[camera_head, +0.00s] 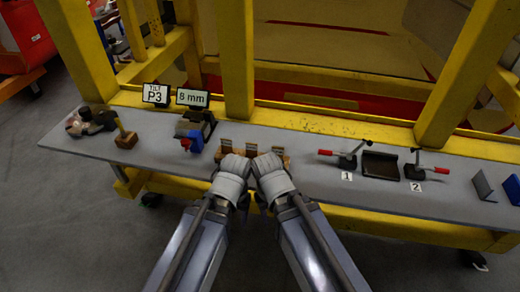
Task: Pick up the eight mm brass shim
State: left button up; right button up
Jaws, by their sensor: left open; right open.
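A low wooden rack (240,155) on the grey bench holds several small upright brownish plates that may be the shims, among them a left one (226,143), a middle one (251,149) and a right one (278,150). I cannot tell which is the eight mm brass shim; no marking is readable. My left gripper (233,165) and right gripper (266,163), both like white gloved hands, are side by side at the rack's front and hide part of it. Both are open, and I see nothing held.
A sign reading "8 mm" (192,98) stands behind a dark device with blue and red parts (195,130). A mallet (125,137) is further left. Red-handled clamps 1 (346,160) and 2 (415,172) flank a dark tray (381,178). Yellow posts (237,60) rise behind the grey bench (320,185).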

aim_at(280, 151)
jog(key=k+l, duration=0.2)
jog(key=l, duration=0.15)
jog(key=k+l+z, duration=0.15)
jog(key=l, duration=0.2)
jog(key=k+l, duration=0.2)
jog(key=l, duration=0.15)
jog(key=k+l+z, duration=0.15)
jog(key=l, duration=0.25)
jog(key=k+l, duration=0.15)
jog(key=l, duration=0.2)
